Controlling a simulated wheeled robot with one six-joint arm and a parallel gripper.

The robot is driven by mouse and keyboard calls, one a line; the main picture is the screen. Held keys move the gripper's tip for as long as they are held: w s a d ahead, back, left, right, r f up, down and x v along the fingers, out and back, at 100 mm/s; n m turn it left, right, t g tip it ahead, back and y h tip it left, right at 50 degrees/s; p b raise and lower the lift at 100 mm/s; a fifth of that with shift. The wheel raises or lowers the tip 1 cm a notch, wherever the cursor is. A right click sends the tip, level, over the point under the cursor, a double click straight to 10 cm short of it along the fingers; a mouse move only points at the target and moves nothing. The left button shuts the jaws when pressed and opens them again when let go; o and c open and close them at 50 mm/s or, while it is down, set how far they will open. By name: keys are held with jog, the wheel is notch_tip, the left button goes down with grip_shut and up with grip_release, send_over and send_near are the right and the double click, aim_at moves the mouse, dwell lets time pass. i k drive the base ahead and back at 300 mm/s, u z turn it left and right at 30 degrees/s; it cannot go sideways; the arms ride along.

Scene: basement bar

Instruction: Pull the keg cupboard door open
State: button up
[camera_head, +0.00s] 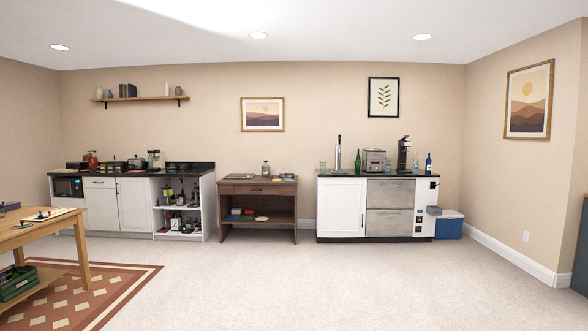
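The keg cupboard (376,239) is the white unit with a dark top against the back wall, right of the middle. A tall tap (338,153) stands on its top. Its white panelled door (341,208) is at the unit's left side and looks shut, flush with the front. A handle on the door is too small to make out clearly. Two grey drawer fronts (390,192) are to the right of the door. My gripper is not in view, and the cupboard stands well across the room.
Open pale carpet (300,285) lies in front of the cupboard. A brown desk (257,188) stands to its left and a blue cooler (449,229) to its right. A wooden table (40,232) and a patterned rug (85,292) are at the left.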

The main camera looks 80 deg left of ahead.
aim_at(342, 200)
jog(key=u, duration=2.2)
